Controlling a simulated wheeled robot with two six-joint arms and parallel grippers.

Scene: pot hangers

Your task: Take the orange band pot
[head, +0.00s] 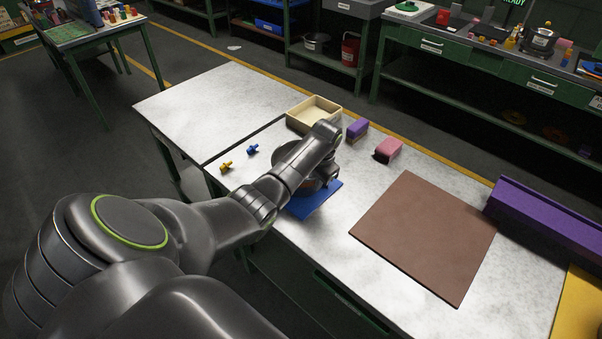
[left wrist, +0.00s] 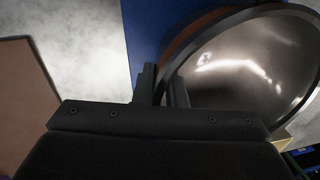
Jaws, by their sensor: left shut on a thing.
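The orange band pot (head: 287,153) stands on a blue mat (head: 314,204) on the work table, mostly hidden behind my left forearm in the head view. In the left wrist view its shiny inside (left wrist: 255,65), dark rim and a strip of its orange band (left wrist: 192,36) show. My left gripper (left wrist: 163,82) is shut on the pot's rim, with one finger on each side of the wall. In the head view my left wrist covers the fingertips. My right gripper is in neither view.
A brown board (head: 428,235) lies to the right, before a purple rail (head: 548,220). A cream tray (head: 313,112), a purple block (head: 357,128) and a pink block (head: 389,149) stand behind. Yellow (head: 226,167) and blue (head: 252,149) pegs lie left. The table's far left is clear.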

